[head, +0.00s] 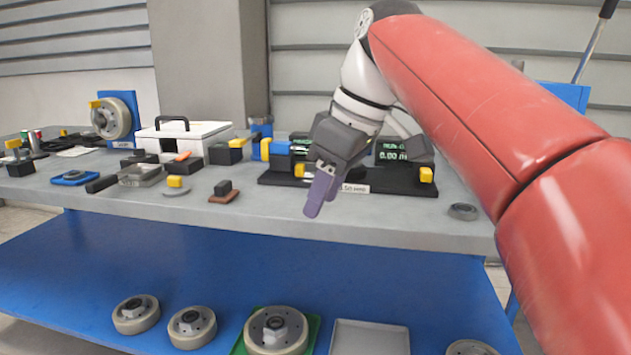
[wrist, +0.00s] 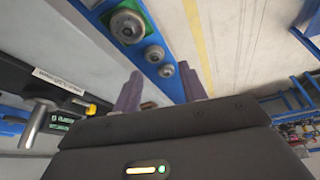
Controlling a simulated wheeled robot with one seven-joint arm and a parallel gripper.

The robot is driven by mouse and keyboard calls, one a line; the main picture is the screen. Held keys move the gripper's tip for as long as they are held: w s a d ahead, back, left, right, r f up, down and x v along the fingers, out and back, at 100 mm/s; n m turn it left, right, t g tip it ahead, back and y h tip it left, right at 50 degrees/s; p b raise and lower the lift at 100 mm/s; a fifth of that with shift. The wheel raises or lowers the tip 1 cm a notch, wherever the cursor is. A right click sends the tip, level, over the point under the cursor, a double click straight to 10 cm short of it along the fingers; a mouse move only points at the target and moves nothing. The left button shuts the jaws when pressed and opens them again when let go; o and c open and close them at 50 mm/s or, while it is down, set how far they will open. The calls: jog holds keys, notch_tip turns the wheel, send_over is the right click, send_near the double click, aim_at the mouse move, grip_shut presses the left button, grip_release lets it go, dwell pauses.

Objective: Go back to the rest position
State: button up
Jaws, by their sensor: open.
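My gripper (head: 320,190) shows in the head view in front of the grey worktop's front edge, at the middle of the picture. Its purple fingers point down and a little left. In the wrist view my gripper (wrist: 168,90) has its two purple fingers apart with nothing between them. It touches no object that I can see. My red and white arm reaches in from the right and hides part of the worktop.
The grey worktop (head: 400,225) holds a black panel with displays (head: 405,188), a white case (head: 190,137), a wheel on a blue stand (head: 112,118) and several small blocks. The blue lower shelf (head: 200,265) holds several wheels (head: 277,330) and a grey tray (head: 370,338).

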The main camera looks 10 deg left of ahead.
jog(key=shift+s+d+f, duration=0.3)
jog(key=shift+s+f, duration=0.05)
jog(key=shift+s, duration=0.05)
jog(key=s+d+f+m+t+h, duration=0.1)
jog(key=s+d+f+m, duration=0.3)
jog(key=d+f, duration=0.2)
jog(key=s+d+f+m+t+h, duration=0.1)
jog(key=s+d+f+m, duration=0.4)
jog(key=f, duration=0.6)
jog(key=s+d+f+m+t+h, duration=0.2)
jog(key=s+d+f+m, duration=0.3)
jog(key=d+f, duration=0.3)
jog(key=shift+d+f, duration=0.15)
jog(key=shift+f, duration=0.15)
dwell(0.3)
